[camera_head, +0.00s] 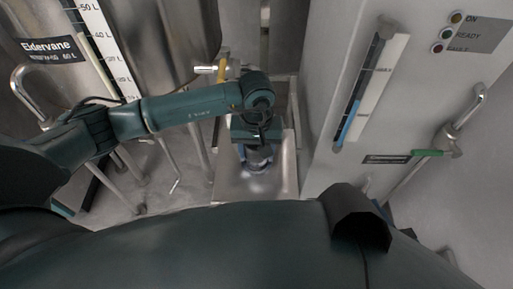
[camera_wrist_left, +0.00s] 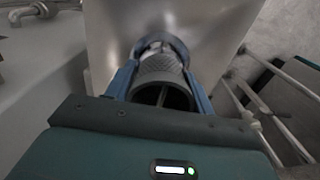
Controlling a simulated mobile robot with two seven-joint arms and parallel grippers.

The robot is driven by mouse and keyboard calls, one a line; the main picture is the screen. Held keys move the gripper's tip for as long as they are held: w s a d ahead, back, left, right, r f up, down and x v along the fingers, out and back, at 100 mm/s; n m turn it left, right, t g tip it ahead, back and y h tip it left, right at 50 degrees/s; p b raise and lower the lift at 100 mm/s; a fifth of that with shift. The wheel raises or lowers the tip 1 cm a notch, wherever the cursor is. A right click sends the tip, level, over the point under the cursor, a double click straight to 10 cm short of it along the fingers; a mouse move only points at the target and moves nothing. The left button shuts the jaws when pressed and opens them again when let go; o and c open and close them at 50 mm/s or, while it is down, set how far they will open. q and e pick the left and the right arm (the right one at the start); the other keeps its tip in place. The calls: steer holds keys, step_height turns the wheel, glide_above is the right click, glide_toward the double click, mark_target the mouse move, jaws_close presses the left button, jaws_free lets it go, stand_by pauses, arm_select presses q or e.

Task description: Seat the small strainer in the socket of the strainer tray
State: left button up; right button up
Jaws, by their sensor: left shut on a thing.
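In the left wrist view the small strainer (camera_wrist_left: 160,72) is a dark grey cylinder with a mesh-like wall and an open, hollow near end. The two blue fingers of my left gripper (camera_wrist_left: 160,78) are shut on its sides. Beyond it, a shiny round metal part (camera_wrist_left: 152,45), perhaps the socket, shows on the pale metal strainer tray (camera_wrist_left: 112,25). The strainer's far end overlaps this part; I cannot tell whether it is inside. In the head view my left gripper (camera_head: 260,158) points down over the tray (camera_head: 230,188) and hides most of the strainer. My right gripper is not in view.
A tall grey cabinet (camera_head: 345,60) with a blue gauge (camera_head: 352,120) stands right of the tray. Steel tanks (camera_head: 135,40) on thin legs stand at the left. Metal rails (camera_wrist_left: 275,125) run beside the tray. The tray's front part is bare.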

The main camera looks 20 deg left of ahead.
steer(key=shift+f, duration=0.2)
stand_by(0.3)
